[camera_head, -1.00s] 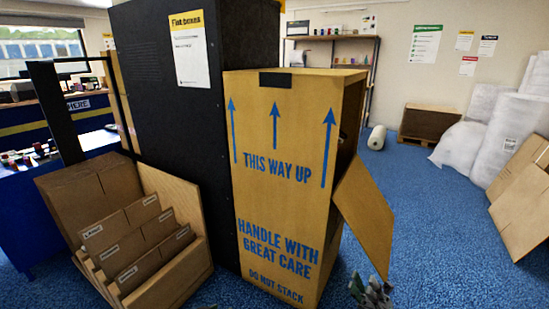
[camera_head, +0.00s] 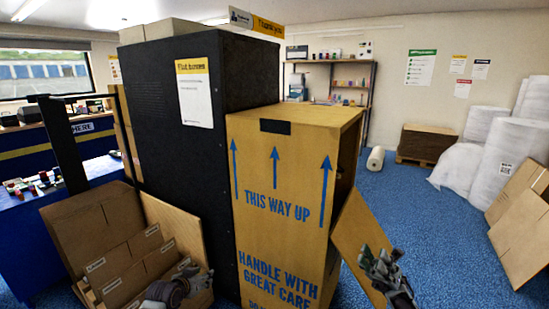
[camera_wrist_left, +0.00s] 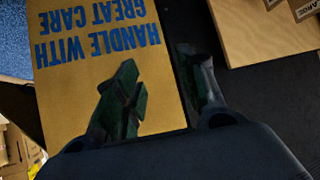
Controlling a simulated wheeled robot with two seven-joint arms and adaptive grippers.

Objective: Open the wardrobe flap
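The wardrobe carton (camera_head: 278,222) is a tall tan box with blue arrows and lettering, upright in the middle of the head view. Its flap (camera_head: 352,236) hangs out at an angle from the lower right side, partly open. My right gripper (camera_head: 381,257) is in front of the flap in that view, fingers apart; I cannot tell whether it touches. My left gripper (camera_head: 165,292) is low, in front of the rack of flat cartons. In the left wrist view its fingers (camera_wrist_left: 160,90) are spread and empty, with the carton's lettered face (camera_wrist_left: 95,70) upside down behind them.
A black cabinet (camera_head: 165,110) stands against the carton's left side. A wooden rack (camera_head: 180,222) of flat cartons is at lower left, beside a blue counter (camera_head: 30,235). Blue floor (camera_head: 425,240) is free at right, before flat cartons (camera_head: 520,220) and wrapped rolls (camera_head: 500,160).

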